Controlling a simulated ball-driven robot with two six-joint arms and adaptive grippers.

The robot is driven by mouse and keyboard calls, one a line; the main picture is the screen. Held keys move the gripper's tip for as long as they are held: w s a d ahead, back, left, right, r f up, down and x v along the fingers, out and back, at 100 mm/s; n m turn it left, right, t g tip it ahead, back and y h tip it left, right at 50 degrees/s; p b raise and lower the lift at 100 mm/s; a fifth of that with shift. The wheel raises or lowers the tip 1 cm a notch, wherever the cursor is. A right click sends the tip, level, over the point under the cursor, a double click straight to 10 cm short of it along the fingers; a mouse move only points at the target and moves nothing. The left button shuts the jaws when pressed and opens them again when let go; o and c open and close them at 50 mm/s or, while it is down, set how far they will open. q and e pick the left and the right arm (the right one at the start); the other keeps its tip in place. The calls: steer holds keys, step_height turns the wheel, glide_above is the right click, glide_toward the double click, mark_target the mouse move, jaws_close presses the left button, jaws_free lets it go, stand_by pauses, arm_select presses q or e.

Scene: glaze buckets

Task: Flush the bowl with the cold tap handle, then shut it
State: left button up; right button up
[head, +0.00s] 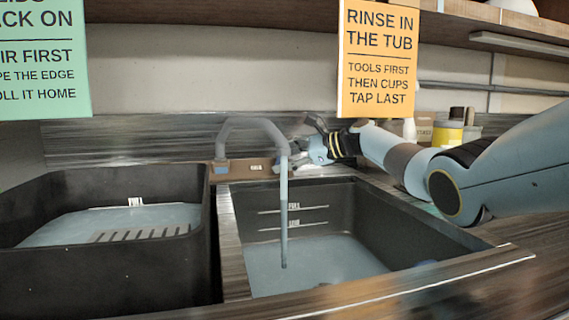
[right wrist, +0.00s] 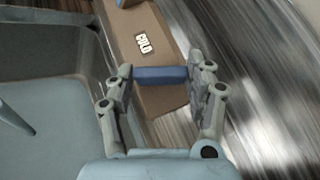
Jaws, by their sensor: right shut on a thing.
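The grey tap (head: 250,127) arches over the right basin, taken as the bowl (head: 380,225). A thin blue-grey column (head: 284,215) runs from its spout down into the basin, looking like running water. The basin's lower part is pale blue-grey, below two marked lines on its back wall. My right gripper (head: 318,150) is behind the basin, to the right of the spout. In the right wrist view its fingers (right wrist: 160,85) are shut on the blue cold tap handle (right wrist: 160,75), beside the COLD label (right wrist: 143,43) on the brown tap base (right wrist: 150,85). My left gripper is out of view.
A black tub (head: 100,265) with pale blue-grey contents and a slotted piece stands at the left. An orange sign (head: 378,60) and a green sign (head: 40,60) hang above. A yellow container (head: 447,134) and other containers stand behind my right arm.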

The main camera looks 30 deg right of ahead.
stand_by(0.3)
steer(key=o, duration=1.2)
steer(key=s+d, duration=0.2)
steer(key=s, duration=0.1)
steer(key=s+d, duration=0.3)
steer(key=s, duration=0.1)
steer(key=s+d, duration=0.3)
steer(key=shift+s+r, duration=0.15)
steer(key=shift+s, duration=0.1)
